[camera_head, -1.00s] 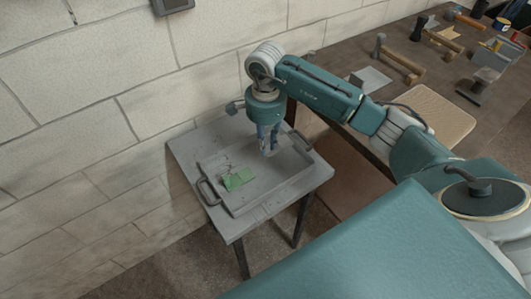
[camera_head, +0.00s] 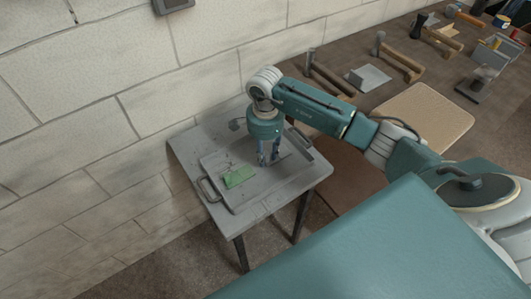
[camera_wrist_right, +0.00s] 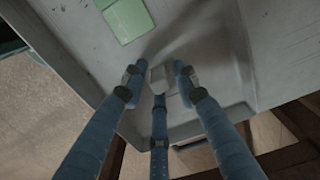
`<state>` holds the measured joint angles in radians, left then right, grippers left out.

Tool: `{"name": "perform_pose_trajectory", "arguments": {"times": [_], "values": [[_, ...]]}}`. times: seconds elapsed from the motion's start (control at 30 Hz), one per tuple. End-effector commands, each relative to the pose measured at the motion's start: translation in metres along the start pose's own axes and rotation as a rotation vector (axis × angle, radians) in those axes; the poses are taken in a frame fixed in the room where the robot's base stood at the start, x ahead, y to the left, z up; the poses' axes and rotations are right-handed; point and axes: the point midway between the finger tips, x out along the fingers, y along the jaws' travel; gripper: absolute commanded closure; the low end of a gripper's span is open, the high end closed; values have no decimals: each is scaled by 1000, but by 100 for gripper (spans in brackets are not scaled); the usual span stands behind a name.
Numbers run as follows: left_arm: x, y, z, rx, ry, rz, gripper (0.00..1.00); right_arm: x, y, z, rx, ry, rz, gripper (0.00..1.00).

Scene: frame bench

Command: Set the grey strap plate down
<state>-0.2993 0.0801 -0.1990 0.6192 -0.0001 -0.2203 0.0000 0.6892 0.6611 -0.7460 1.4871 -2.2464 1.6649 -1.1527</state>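A small light grey piece (camera_wrist_right: 159,76), which looks like the grey strap plate, shows between the fingertips of my right gripper (camera_wrist_right: 160,78) in the wrist view. The middle fingertip meets its lower end, with narrow gaps at the side fingertips. I cannot tell whether the fingers grip it. In the head view, my right gripper (camera_head: 268,160) points straight down over the right part of a grey tray (camera_head: 252,196). The plate cannot be made out there. My left gripper is out of view.
A green block (camera_head: 239,177) lies in the tray, left of the gripper; it also shows in the wrist view (camera_wrist_right: 128,18). The tray has raised walls and a handle (camera_head: 207,190). It stands on a small grey table (camera_head: 240,228) by a block wall. A brown bench with tools is at right.

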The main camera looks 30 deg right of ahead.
Motion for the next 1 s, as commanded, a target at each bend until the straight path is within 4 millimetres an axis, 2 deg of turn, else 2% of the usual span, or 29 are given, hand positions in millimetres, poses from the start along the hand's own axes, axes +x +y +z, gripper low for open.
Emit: {"name": "perform_pose_trajectory", "arguments": {"times": [0.27, 0.4, 0.57, 0.8, 1.0], "values": [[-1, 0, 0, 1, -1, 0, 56, -1, 0, 0, 0, 0, 1, 64], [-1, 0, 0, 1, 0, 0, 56, -8, -1, 0, 0, 0, -2, 64], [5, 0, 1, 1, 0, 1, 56, -36, -1, -1, -1, 3, -5, 64], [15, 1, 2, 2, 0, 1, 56, -88, -2, -1, 0, 1, -5, 64], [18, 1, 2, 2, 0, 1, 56, -115, -1, 0, 0, 0, -2, 64]]}}
